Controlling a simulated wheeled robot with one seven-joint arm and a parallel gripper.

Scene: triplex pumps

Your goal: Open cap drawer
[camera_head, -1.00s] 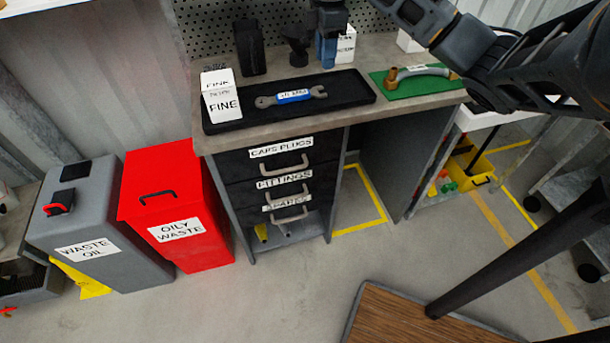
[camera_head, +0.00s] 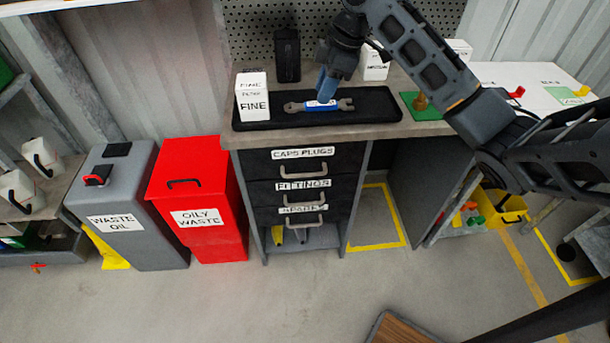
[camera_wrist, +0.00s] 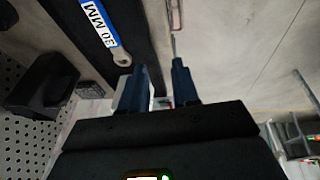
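The drawer labelled CAPS PLUGS (camera_head: 262,160) is the top one in the grey bench and looks shut, with a metal bar handle (camera_head: 305,170) on its black front. My gripper (camera_head: 326,98) is above the bench top, over the black tray, higher than and behind the drawer front. In the wrist view my gripper (camera_wrist: 162,72) shows its two blue fingers apart with nothing held between them. The drawer handle cannot be clearly made out in the wrist view.
A wrench (camera_head: 300,107) lies on the black tray (camera_head: 375,108) under my gripper, beside a FINE box (camera_head: 252,97). FITTINGS (camera_head: 265,187) and another drawer lie below. A red oily-waste bin (camera_head: 215,232) stands left of the bench.

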